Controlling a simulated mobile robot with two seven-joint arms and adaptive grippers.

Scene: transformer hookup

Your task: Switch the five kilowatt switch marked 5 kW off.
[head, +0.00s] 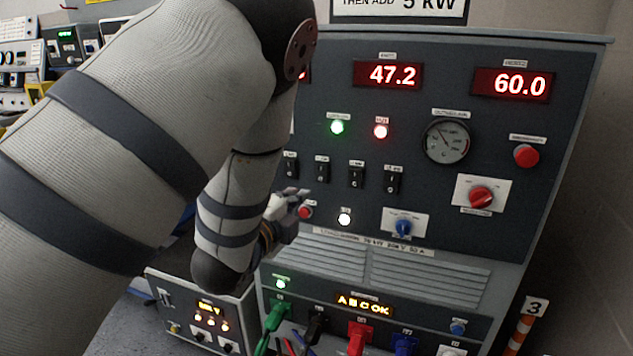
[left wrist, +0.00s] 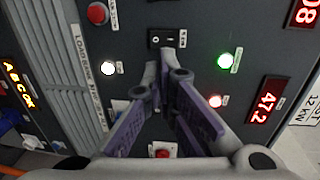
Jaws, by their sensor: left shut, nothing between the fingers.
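The control panel (head: 450,215) carries a row of black rocker switches with small labels below its lamps. In the head view the labels are too small to read, so I cannot tell there which switch is the 5 kW one. One black rocker switch (left wrist: 167,38) with a small white label shows just beyond my fingertips in the left wrist view. My left gripper (left wrist: 160,72) is shut and empty, pointing at the panel. In the head view the left gripper (head: 297,198) is just below the switch row, partly hidden by its arm. My right gripper is not in view.
A red button (head: 305,212) and a white lamp (head: 344,218) sit below the switches. A blue knob (head: 404,227) and a red knob (head: 481,197) are to the right. Plugged cables (head: 358,338) hang below. My left arm covers the panel's left side.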

